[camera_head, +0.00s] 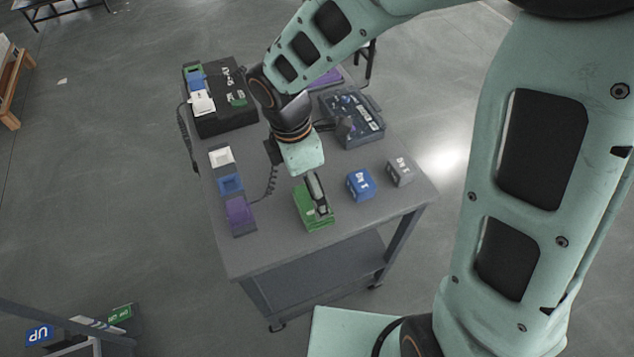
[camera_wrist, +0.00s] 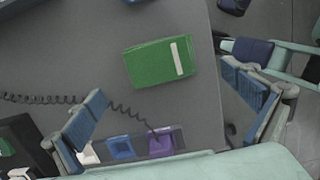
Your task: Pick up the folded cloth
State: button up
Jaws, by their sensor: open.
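The folded cloth (camera_head: 313,218) is green and lies flat near the front edge of the grey table. In the wrist view the folded cloth (camera_wrist: 150,66) shows whole as a green rectangle with a white strip along its right end. My gripper (camera_head: 317,193) is over the cloth in the head view and hides part of it. In the wrist view my gripper (camera_wrist: 172,103) has its two blue-padded fingers wide apart with nothing between them. The cloth appears beyond the fingertips, not between them. I cannot tell the exact height above it.
A blue box (camera_head: 361,184) and a grey box (camera_head: 399,171) stand right of the cloth. White, blue and purple (camera_head: 240,213) trays line the left edge. A black case (camera_head: 222,108) and a dark box (camera_head: 352,118) stand farther back. A coiled cord (camera_head: 271,184) lies on the table.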

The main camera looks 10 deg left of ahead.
jog(key=f, duration=0.4)
jog(key=f+b, duration=0.1)
jog(key=f, duration=0.1)
jog(key=shift+w+d+f, duration=0.15)
jog(key=shift+d+f, duration=0.1)
jog(key=shift+d, duration=0.15)
jog(key=shift+c, duration=0.3)
jog(key=c, duration=1.1)
jog(key=shift+r, duration=0.15)
jog(key=shift+r, duration=0.6)
jog(key=w+a+r, duration=0.1)
jog(key=r, duration=0.1)
jog(key=w+a+r+p, duration=0.1)
jog(key=r, duration=0.1)
jog(key=w+r, duration=0.1)
jog(key=r, duration=0.1)
jog(key=shift+w+a+r, duration=0.15)
jog(key=shift+a+r, duration=0.25)
jog(key=w+a+r, duration=0.1)
jog(key=w+a, duration=0.1)
jog(key=w+a+r, duration=0.2)
jog(key=w, duration=0.1)
jog(key=w+a+r, duration=0.1)
jog(key=w+a, duration=0.1)
jog(key=shift+w+a+r, duration=0.1)
jog(key=shift+w+r, duration=0.1)
jog(key=shift+r, duration=0.2)
